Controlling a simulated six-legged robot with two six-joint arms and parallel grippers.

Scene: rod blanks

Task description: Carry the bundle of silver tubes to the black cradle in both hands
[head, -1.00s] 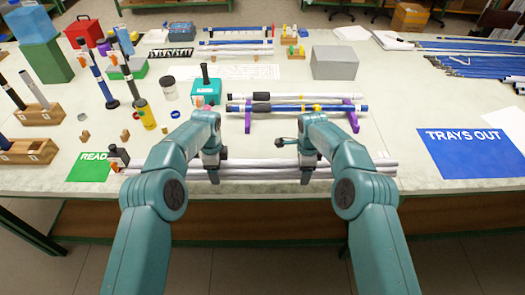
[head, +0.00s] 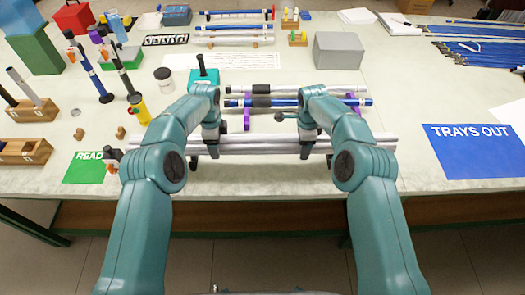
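The bundle of silver tubes (head: 260,145) lies level from left to right near the table's front edge. My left gripper (head: 211,150) is shut around it left of its middle. My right gripper (head: 307,149) is shut around it right of its middle. The bundle appears raised above the table. Two small dark supports, at left (head: 193,163) and right (head: 330,160), show just below it. I cannot tell whether they belong to the black cradle, and I see no other clear black cradle.
Behind the bundle, a purple stand (head: 363,111) carries a silver rod and a blue rod (head: 290,103). A teal block (head: 204,77) stands close behind my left arm. A yellow bottle (head: 139,108) is left of it. The table right of the purple stand is clear up to the blue sign (head: 475,150).

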